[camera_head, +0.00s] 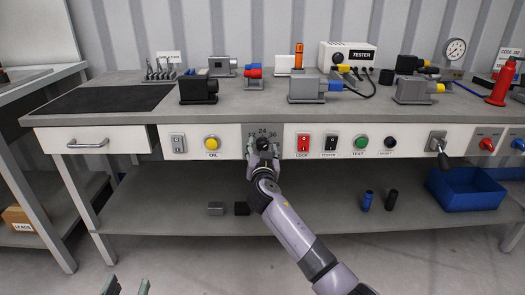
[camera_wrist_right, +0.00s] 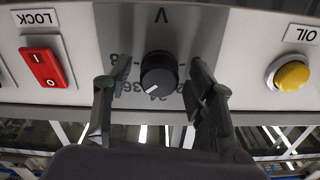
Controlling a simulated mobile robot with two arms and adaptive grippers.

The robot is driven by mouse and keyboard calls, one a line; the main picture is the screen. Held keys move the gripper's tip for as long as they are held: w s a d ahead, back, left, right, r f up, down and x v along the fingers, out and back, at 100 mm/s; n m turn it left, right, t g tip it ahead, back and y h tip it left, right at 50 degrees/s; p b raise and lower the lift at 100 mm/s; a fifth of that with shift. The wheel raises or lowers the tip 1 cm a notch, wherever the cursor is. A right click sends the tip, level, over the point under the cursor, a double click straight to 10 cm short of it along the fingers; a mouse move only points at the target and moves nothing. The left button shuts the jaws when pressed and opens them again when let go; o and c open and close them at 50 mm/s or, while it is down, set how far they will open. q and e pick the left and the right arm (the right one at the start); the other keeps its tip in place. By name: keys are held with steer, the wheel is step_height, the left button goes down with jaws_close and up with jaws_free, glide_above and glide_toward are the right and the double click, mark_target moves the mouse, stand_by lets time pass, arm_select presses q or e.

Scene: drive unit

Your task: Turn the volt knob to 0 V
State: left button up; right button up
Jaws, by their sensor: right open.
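The volt knob (camera_wrist_right: 158,72) is round and black on a grey plate marked V. The 36 and 24 marks show; the 0 mark cannot be made out. My right gripper (camera_wrist_right: 152,105) is open, with one finger on each side of the knob and visible gaps between. In the head view the knob (camera_head: 263,144) shows just above my right gripper (camera_head: 263,158). My left gripper (camera_head: 127,287) is at the bottom left edge, its fingertips apart and empty.
A yellow OIL button (camera_head: 212,143) is left of the knob and a red LOCK switch (camera_head: 303,143) right of it. Further right are a black switch (camera_head: 331,143), a green button (camera_head: 361,142) and a lever (camera_head: 438,143). The bench top (camera_head: 240,99) above holds several devices.

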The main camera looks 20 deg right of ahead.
steer(key=shift+w+d, duration=0.1)
steer(key=shift+w, duration=0.1)
steer(key=shift+c, duration=0.6)
steer(key=c, duration=1)
